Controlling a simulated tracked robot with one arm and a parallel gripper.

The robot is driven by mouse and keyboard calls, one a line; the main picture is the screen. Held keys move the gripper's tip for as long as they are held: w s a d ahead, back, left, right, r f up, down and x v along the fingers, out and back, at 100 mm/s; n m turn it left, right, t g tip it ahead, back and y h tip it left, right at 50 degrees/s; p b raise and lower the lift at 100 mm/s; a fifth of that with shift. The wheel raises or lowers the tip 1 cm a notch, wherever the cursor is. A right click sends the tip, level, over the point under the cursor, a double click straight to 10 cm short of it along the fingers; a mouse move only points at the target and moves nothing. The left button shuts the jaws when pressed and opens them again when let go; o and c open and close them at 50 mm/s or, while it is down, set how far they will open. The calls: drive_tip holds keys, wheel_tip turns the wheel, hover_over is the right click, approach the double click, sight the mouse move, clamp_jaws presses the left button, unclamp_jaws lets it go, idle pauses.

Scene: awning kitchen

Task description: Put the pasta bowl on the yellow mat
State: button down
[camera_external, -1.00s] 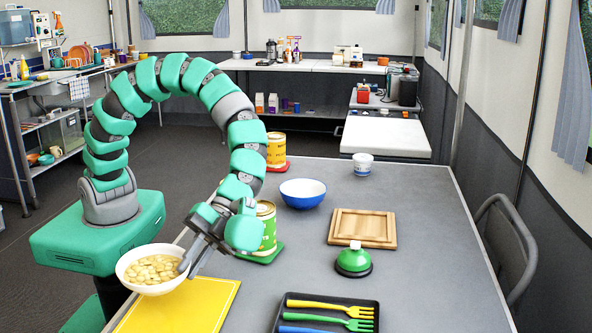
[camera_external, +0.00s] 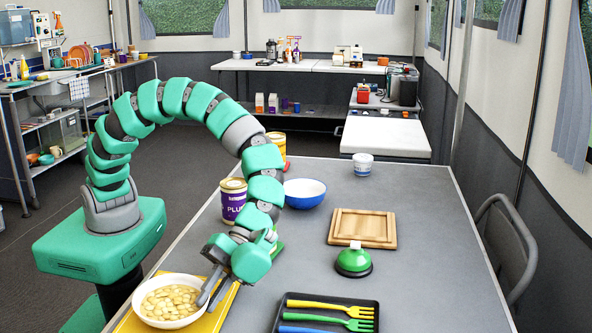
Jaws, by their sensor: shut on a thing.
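The white pasta bowl (camera_external: 150,316), full of pale pasta pieces, is over the left part of the yellow mat (camera_external: 223,303) at the near left corner of the table. I cannot tell whether its base touches the mat. The bowl looks roughly level. My gripper (camera_external: 207,294) is shut on the bowl's right rim. The bowl and gripper cover much of the mat; a strip shows on the right and a little at the lower left.
A black tray with forks (camera_external: 330,312) lies right of the mat. A green bell (camera_external: 353,262), a wooden board (camera_external: 363,228), a blue bowl (camera_external: 304,193) and a purple can (camera_external: 233,200) stand farther back. Bare table lies between the mat and tray.

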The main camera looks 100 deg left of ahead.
drive_tip(key=c, duration=1.9)
unclamp_jaws()
drive_tip(key=o, duration=0.4)
drive_tip(key=shift+w+a+r, duration=0.1)
drive_tip(key=shift+a+r, duration=0.1)
drive_tip(key=shift+r, duration=0.05)
drive_tip(key=p+v, duration=0.1)
drive_tip(key=v, duration=0.3)
drive_tip(key=shift+w+a+r+p, duration=0.1)
drive_tip(key=shift+a+r+p, duration=0.1)
drive_tip(key=shift+p, duration=0.15)
wheel_tip(320, 180, up, 7)
drive_tip(key=shift+f+p, duration=0.1)
drive_tip(key=shift+p, duration=0.8)
